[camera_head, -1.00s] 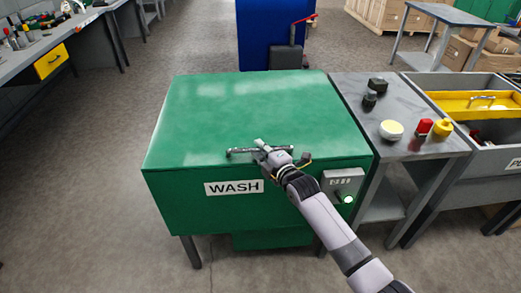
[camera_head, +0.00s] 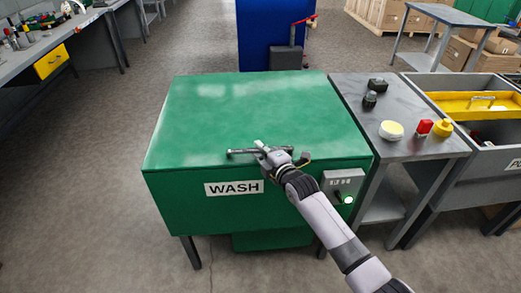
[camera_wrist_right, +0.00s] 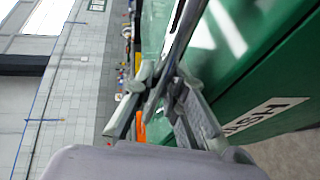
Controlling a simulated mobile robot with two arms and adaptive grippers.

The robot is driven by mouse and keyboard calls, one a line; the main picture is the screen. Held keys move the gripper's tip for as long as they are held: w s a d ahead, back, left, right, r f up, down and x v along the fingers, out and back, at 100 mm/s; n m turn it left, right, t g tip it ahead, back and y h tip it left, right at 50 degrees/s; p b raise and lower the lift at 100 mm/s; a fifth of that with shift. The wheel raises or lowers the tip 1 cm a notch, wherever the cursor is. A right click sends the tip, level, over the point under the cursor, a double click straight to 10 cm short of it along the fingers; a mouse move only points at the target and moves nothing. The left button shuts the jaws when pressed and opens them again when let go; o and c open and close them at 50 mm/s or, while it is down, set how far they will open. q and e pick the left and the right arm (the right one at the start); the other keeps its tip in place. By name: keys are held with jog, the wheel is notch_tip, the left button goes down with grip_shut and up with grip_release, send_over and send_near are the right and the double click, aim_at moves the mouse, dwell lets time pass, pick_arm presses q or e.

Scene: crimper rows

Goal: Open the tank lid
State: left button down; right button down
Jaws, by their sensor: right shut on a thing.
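The green wash tank (camera_head: 215,212) stands in the middle of the head view with a "WASH" label on its front. Its flat green lid (camera_head: 240,110) lies down over the tank. A dark bar handle (camera_head: 238,152) runs along the lid's front edge. My right gripper (camera_head: 263,148) is at the handle, shut on it; the arm hides the handle's right part. In the right wrist view the fingers (camera_wrist_right: 165,85) close around the bar, with the green tank to the right. My left gripper is not in view.
A control box (camera_head: 343,186) with a lit green button is on the tank's front right. A grey side table (camera_head: 400,150) right of the tank bears a yellow-white disc (camera_head: 391,130), a red block and a yellow bottle (camera_head: 442,128). A blue cabinet (camera_head: 265,30) stands behind. Floor at left is clear.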

dwell(0.4)
jog(key=w+r+g+p, duration=0.1)
jog(key=w+r+p, duration=0.4)
jog(key=r, duration=0.7)
jog(key=w+r+m+g+p, duration=0.1)
jog(key=w+r+p, duration=0.4)
jog(key=r, duration=0.7)
jog(key=w+r+g+h+p, duration=0.1)
jog(key=w+r+p, duration=0.3)
jog(key=r, duration=0.8)
jog(key=shift+w+g+p, duration=0.4)
jog(key=shift+g, duration=0.1)
